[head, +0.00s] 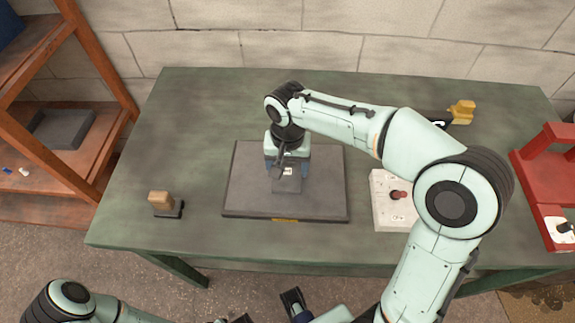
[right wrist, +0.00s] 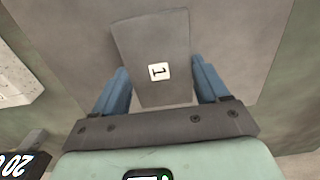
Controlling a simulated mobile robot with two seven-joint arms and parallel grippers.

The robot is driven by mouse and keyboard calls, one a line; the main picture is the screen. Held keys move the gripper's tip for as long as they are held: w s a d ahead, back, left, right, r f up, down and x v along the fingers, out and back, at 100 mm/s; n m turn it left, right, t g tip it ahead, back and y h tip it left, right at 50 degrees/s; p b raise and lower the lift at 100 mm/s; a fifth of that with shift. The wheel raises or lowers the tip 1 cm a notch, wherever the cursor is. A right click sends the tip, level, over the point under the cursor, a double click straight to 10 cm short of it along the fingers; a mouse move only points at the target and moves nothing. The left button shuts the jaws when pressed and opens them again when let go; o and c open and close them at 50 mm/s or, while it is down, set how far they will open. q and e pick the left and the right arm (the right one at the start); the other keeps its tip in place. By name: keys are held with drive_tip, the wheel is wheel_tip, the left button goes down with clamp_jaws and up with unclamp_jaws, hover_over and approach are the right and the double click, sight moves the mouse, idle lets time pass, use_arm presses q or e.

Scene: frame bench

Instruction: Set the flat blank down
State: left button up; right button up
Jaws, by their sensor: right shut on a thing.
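The flat blank (head: 287,186) is a grey rectangular piece with a white label marked 1. My right gripper (head: 288,170) is shut on it, over the middle of a dark grey plate (head: 243,190) on the green bench. In the right wrist view the blank (right wrist: 152,40) lies between the blue fingers of my right gripper (right wrist: 160,92), with the plate (right wrist: 235,40) behind it. I cannot tell whether the blank touches the plate.
On the green bench (head: 190,110), a wooden-topped block (head: 161,201) stands left of the plate. A white box with a red knob (head: 397,195) stands right of it, partly behind my arm. A yellow item (head: 462,111) and a red frame (head: 545,165) are further right. The bench's back left is clear.

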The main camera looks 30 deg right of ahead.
sight(287, 170)
drive_tip(key=shift+f, duration=0.15)
drive_tip(key=o, duration=1.1)
drive_tip(key=shift+o, duration=0.2)
wheel_tip(287, 170, up, 12)
drive_tip(key=p, duration=0.2)
drive_tip(key=shift+r, duration=0.2)
